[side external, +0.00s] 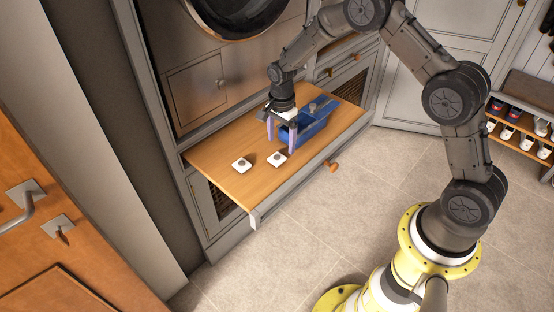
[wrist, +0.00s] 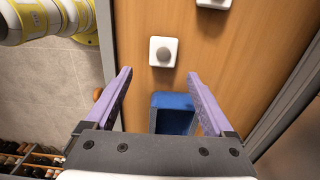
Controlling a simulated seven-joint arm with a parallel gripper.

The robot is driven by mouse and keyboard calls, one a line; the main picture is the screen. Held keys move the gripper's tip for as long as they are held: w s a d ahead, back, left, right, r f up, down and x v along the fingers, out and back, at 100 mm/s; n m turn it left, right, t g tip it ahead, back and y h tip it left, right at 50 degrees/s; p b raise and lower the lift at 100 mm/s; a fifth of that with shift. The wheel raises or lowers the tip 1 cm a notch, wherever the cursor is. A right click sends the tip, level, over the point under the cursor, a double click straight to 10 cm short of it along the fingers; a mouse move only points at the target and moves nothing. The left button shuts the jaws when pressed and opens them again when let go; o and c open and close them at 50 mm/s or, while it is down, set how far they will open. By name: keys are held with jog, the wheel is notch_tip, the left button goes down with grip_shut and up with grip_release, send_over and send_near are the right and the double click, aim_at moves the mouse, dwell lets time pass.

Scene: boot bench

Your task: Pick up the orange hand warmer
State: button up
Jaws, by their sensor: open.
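I cannot make out an orange hand warmer in either view. My gripper (side external: 281,143) is open and points down over the wooden pull-out board, at the near end of a blue bin (side external: 320,131). In the wrist view its purple fingers (wrist: 159,73) are spread apart with nothing between their tips. The blue bin (wrist: 174,101) shows partly between the fingers, its rest hidden by the gripper body. A greyish item lies in or behind the bin, too small to tell.
Two white square pieces with grey round tops sit on the wooden board (side external: 225,150): one near the fingertips (side external: 277,158), one farther left (side external: 241,165). The nearer one also shows in the wrist view (wrist: 163,51). Cabinet fronts rise behind. A shoe rack (side external: 520,130) stands right.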

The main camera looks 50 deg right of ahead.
aim_at(278, 155)
jog(key=shift+w+a+f, duration=0.1)
jog(key=shift+a+f, duration=0.1)
jog(key=shift+f, duration=1.15)
jog(key=shift+w+a+f, duration=0.1)
jog(key=shift+a+f, duration=0.1)
jog(key=shift+f, duration=1.15)
grip_shut()
